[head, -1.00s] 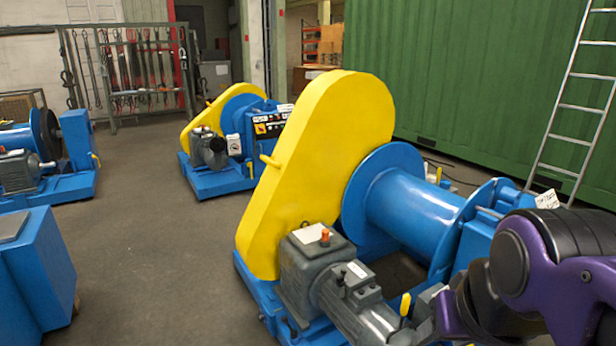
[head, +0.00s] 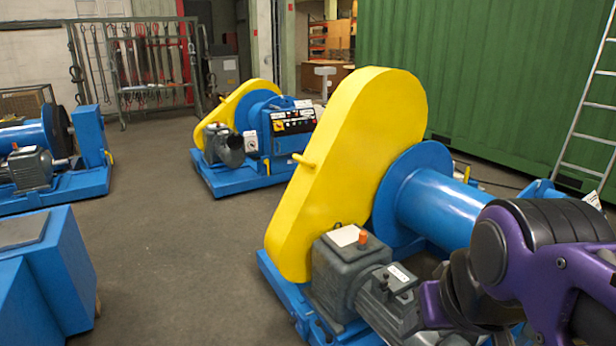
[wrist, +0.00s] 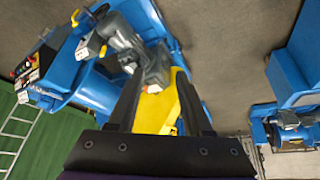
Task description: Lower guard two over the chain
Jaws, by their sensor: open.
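A large yellow chain guard (head: 350,160) stands tilted on the left side of the near blue winch, with a small peg handle (head: 303,160) on its edge. A second yellow guard (head: 232,108) is on a winch farther back. No label shows which is guard two, and I see no chain. In the wrist view my gripper (wrist: 157,74) is open, its two dark fingers apart with nothing held. Part of a yellow guard (wrist: 157,112) shows between and beyond the fingers; I cannot tell whether they touch it. The gripper itself is not clear in the head view.
The near winch has a grey gear motor (head: 345,270) in front and a blue drum (head: 435,205) at right. A ladder (head: 590,100) leans by a green container (head: 460,80). Blue machines stand at left. The floor (head: 175,250) between is clear.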

